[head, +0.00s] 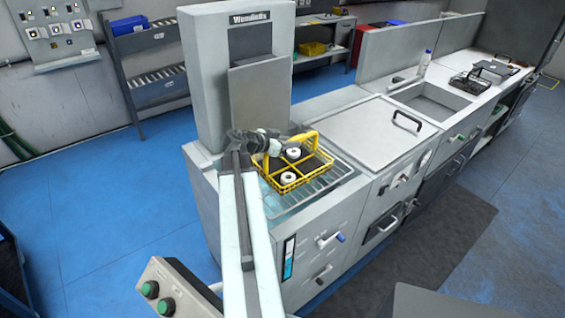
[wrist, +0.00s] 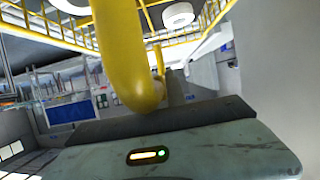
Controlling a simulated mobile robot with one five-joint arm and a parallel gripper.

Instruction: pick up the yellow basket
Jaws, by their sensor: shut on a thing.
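The yellow basket (head: 314,176) is a wire crate on the rack of the white machine, in the middle of the head view. Its thick yellow handle (wrist: 122,60) fills the middle of the wrist view. White round parts (head: 288,178) sit inside the basket. My gripper (head: 275,143) is at the basket's back left side and is shut on the handle. The fingertips are partly hidden in the head view. I cannot tell whether the basket is resting on the rack or slightly raised.
The wire rack (head: 325,188) lies under the basket. A tall white machine column (head: 215,95) stands just behind it. A counter with a lidded section (head: 380,128) and a sink (head: 425,102) runs to the right. Blue floor (head: 110,215) is open at left.

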